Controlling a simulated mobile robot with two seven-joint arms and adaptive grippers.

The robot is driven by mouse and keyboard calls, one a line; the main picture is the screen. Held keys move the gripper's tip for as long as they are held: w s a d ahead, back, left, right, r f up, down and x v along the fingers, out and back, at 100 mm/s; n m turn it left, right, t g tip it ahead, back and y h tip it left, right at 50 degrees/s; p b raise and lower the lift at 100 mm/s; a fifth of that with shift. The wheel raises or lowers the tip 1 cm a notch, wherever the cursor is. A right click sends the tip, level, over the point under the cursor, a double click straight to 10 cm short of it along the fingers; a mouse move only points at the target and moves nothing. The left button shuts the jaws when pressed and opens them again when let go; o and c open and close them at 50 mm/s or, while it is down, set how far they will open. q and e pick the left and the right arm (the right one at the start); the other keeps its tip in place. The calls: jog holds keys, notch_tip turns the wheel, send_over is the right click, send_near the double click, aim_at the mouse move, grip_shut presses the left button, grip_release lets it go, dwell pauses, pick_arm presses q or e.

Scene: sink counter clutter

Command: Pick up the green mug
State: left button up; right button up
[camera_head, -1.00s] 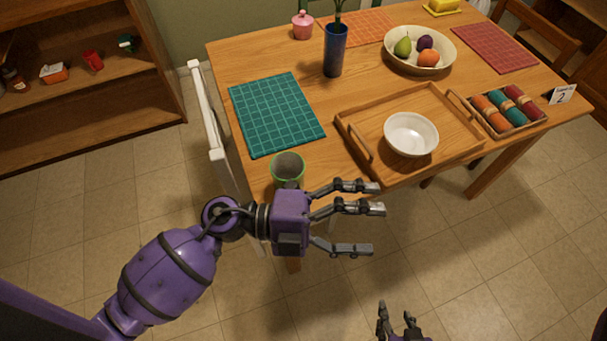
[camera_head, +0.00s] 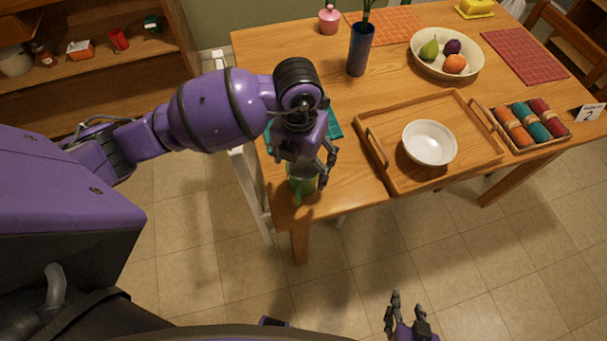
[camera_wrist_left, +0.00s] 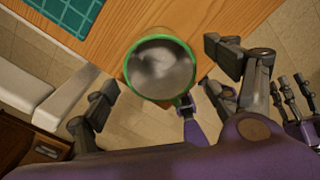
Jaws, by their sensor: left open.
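The green mug (camera_head: 300,184) stands at the near left corner of the table, partly hidden by my left gripper (camera_head: 312,176). In the left wrist view the mug (camera_wrist_left: 160,68) is seen from above, with a green rim, a grey inside and its handle towards the lower right. My left gripper (camera_wrist_left: 162,70) is open there, with fingers on either side of the mug. I cannot tell whether they touch it. My right gripper (camera_head: 406,304) is open and empty, low in front of the table.
A wooden tray (camera_head: 378,147) with a white bowl (camera_head: 429,142) is right of the mug. A teal mat (camera_head: 334,124) lies behind my left gripper, mostly hidden. A blue vase (camera_head: 360,50) stands further back. A white chair (camera_head: 247,185) is beside the table's left edge.

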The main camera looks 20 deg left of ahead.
aim_at(302, 174)
pick_arm(q)
jog(key=shift+f, duration=0.95)
notch_tip(302, 174, down, 3)
jog(key=shift+w+r, duration=0.1)
jog(key=shift+r, duration=0.05)
jog(key=shift+f, duration=0.35)
jog(key=c, duration=1.5)
pick_arm(e)
jog(key=shift+s+d+f, duration=0.1)
jog(key=shift+s+f, duration=0.1)
jog(key=shift+s, duration=0.15)
pick_arm(q)
jog(key=shift+r, duration=0.1)
